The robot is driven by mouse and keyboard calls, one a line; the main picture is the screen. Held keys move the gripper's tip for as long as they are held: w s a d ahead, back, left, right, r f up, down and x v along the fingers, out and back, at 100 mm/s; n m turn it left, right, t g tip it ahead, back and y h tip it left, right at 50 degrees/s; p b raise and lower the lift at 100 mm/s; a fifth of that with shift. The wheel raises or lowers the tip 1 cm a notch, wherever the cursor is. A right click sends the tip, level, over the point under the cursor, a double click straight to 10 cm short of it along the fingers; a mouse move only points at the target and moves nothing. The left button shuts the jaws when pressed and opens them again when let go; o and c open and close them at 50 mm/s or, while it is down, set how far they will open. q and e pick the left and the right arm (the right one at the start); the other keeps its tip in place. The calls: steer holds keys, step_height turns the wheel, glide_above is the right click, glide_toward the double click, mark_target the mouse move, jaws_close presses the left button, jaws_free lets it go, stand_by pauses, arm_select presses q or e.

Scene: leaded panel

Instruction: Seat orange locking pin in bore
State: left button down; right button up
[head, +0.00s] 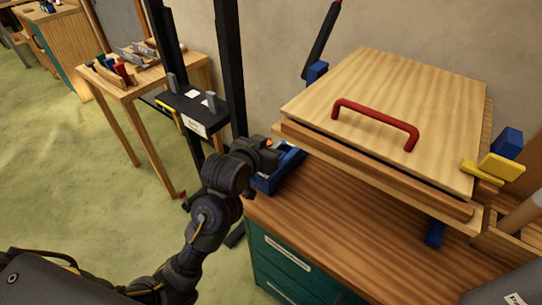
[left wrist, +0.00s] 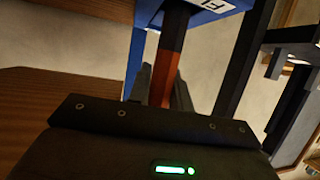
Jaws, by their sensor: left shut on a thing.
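My left gripper (head: 272,147) is at the left end of the wooden bench, over a blue fixture (head: 265,184). A small orange spot of the locking pin (head: 270,143) shows at its jaws. In the left wrist view the orange pin (left wrist: 165,75) stands between the dark fingers of my left gripper (left wrist: 161,90), which are shut on it. The pin's far part is dark and runs up beside a blue part (left wrist: 203,12) with a white label. I cannot see the bore or tell whether the pin is in it. My right gripper is not in view.
A large wooden panel (head: 400,100) with a red handle (head: 375,118) lies on the bench (head: 350,220). A yellow clamp (head: 490,170) is at its right. A black upright frame (head: 230,70) and a small tool table (head: 150,80) stand left. The bench front is clear.

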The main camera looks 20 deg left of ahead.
arm_select(q)
step_height(320, 180, down, 2)
steer(key=shift+f, duration=0.1)
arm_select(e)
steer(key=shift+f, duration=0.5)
arm_select(q)
steer(key=c, duration=1.3)
jaws_free()
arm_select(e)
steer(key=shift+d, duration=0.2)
arm_select(q)
steer(key=shift+s+r, duration=0.25)
steer(key=shift+s, duration=0.05)
steer(key=p+v, duration=0.7)
steer(key=v, duration=0.4)
steer(key=shift+s+a, duration=0.1)
steer(key=shift+s, duration=0.1)
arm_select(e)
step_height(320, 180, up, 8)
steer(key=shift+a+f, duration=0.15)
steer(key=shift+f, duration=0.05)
